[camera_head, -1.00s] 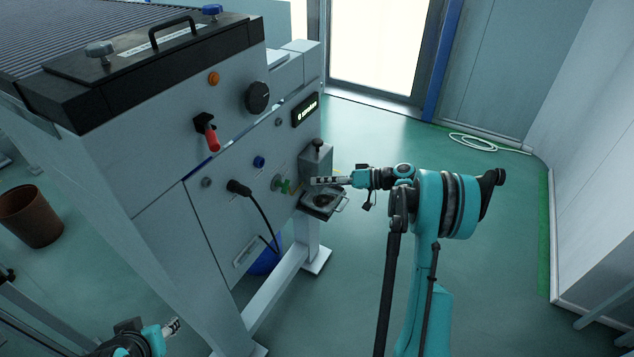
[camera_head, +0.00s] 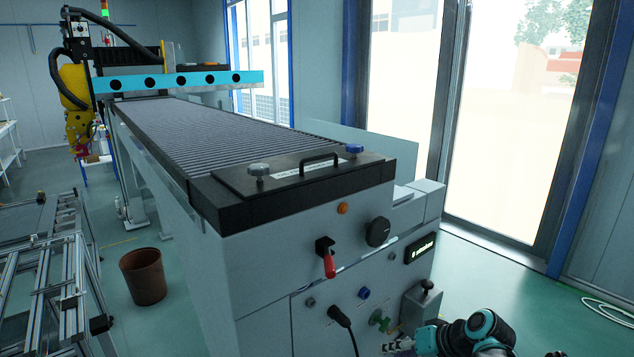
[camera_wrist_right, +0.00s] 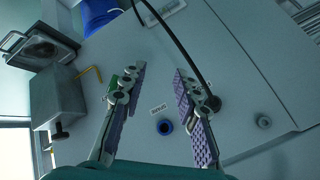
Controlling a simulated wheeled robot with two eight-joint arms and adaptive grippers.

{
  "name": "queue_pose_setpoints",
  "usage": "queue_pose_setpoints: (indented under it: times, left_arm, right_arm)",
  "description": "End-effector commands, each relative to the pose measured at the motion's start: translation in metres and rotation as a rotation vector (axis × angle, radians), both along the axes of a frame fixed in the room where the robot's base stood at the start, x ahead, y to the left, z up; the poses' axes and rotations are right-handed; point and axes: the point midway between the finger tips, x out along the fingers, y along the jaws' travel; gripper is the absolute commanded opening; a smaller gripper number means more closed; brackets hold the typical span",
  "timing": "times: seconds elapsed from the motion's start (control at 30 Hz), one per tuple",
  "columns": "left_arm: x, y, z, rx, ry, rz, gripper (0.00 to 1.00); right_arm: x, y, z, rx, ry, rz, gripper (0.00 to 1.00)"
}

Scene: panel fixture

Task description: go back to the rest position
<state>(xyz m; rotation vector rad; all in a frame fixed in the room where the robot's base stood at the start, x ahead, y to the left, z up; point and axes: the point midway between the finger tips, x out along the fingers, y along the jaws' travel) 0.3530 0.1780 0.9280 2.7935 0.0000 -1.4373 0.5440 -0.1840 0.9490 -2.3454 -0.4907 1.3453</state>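My right gripper (camera_head: 398,345) is low at the bottom edge of the head view, in front of the lower right part of the grey panel (camera_head: 275,285). In the right wrist view my right gripper (camera_wrist_right: 160,95) has its two purple-padded fingers wide apart with nothing between them. The panel's blue button (camera_wrist_right: 164,127) and black cable plug (camera_wrist_right: 212,103) show beyond the fingers, apart from them as far as I can tell. In the head view the green knob (camera_head: 379,320) is close to the right gripper. My left gripper is outside both current views.
The panel carries a red-handled switch (camera_head: 329,262), a black dial (camera_head: 378,232) and an orange button (camera_head: 343,208). A small metal tray (camera_wrist_right: 38,48) juts out beside the gripper. A brown bin (camera_head: 145,278) and metal frames (camera_head: 50,270) stand left.

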Motion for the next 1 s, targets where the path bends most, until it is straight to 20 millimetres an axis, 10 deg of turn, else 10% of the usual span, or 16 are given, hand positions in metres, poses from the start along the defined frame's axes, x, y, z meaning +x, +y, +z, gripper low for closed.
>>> queue_pose_setpoints:
  times: [0.5,1.0]
  left_arm:
    - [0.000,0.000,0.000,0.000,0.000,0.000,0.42]
    - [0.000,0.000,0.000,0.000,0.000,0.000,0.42]
  right_arm:
    - [-0.170,0.013,-0.013,-0.444,-0.046,-0.117,0.31]
    - [-0.191,0.006,-0.020,-0.515,-0.090,-0.135,0.31]
